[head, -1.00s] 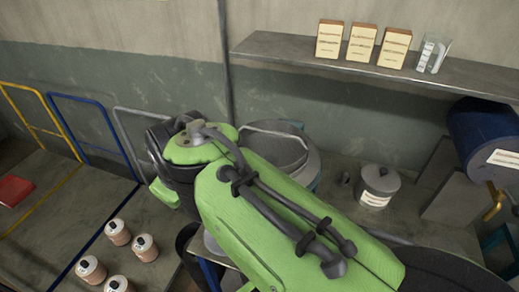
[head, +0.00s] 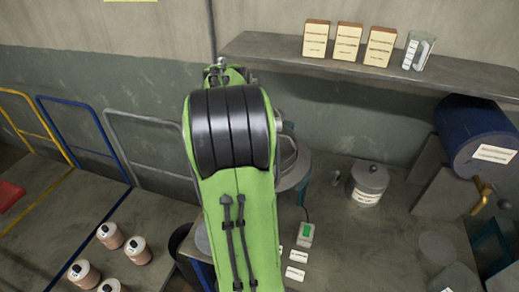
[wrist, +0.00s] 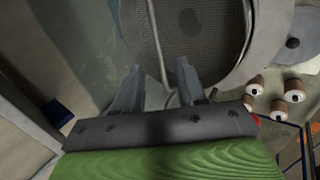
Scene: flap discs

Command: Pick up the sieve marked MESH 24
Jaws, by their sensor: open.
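In the wrist view, my gripper (wrist: 158,75) is open, its two grey fingers apart with nothing held. A large round grey sieve (wrist: 195,35) with dark mesh fills the top middle, just beyond the fingers. A thin pale rim line of it runs down between the two fingertips; I cannot tell whether they touch it. In the head view, a round grey metal piece (head: 288,160), probably the sieve or its stand, shows only in part at the right of my green arm. My gripper is hidden there behind the arm. No MESH 24 marking is readable.
A shelf (head: 300,62) with several boxes (head: 348,42) and a clear container (head: 416,50) runs above the bench.

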